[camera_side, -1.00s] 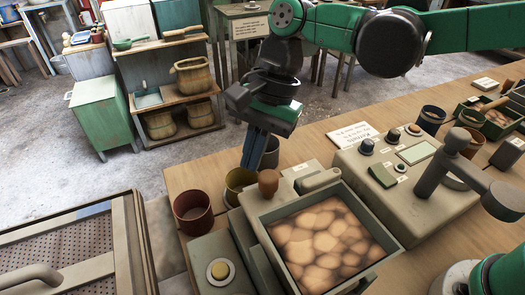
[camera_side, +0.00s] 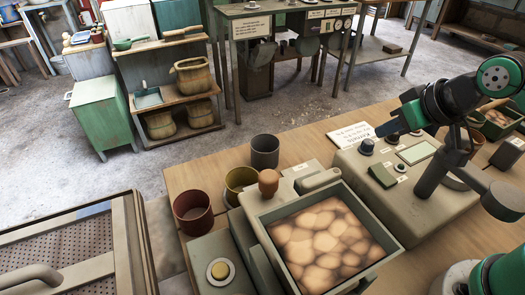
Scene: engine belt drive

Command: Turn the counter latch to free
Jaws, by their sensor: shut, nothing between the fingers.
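The box also carries a small light-ringed knob (camera_side: 392,138), a display (camera_side: 417,153) and a green rocker-like piece (camera_side: 383,176). Labels are too small to read, so I cannot tell which part is the counter latch or how it is turned.
Dark (camera_side: 265,150), olive (camera_side: 239,184) and red (camera_side: 192,212) cups stand further left. A dark lever (camera_side: 436,172) rises at the box's right.

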